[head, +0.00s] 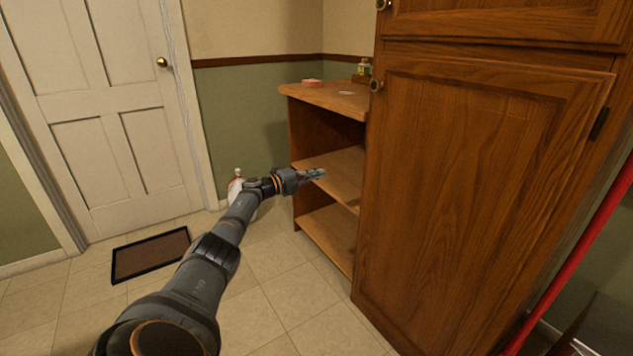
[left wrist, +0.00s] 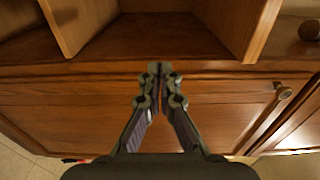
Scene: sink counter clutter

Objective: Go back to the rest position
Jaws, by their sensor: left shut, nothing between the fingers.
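My left gripper (head: 314,174) reaches out on my extended left arm, in front of the open wooden shelf unit (head: 296,150). In the left wrist view the two fingers of my left gripper (left wrist: 160,72) meet at the tips, shut with nothing between them. Behind them is a brown wooden front with a round knob (left wrist: 284,92) at the right. I cannot tell how far the fingertips are from the wood. My right gripper is in neither view.
A tall wooden cabinet (head: 470,200) stands right of the shelves. A small reddish item (head: 312,83) and a bottle (head: 364,68) are on the shelf top. A white bottle (head: 236,186) is partly behind my arm. A dark mat (head: 150,254) lies before the white door (head: 100,120). The tiled floor is otherwise clear.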

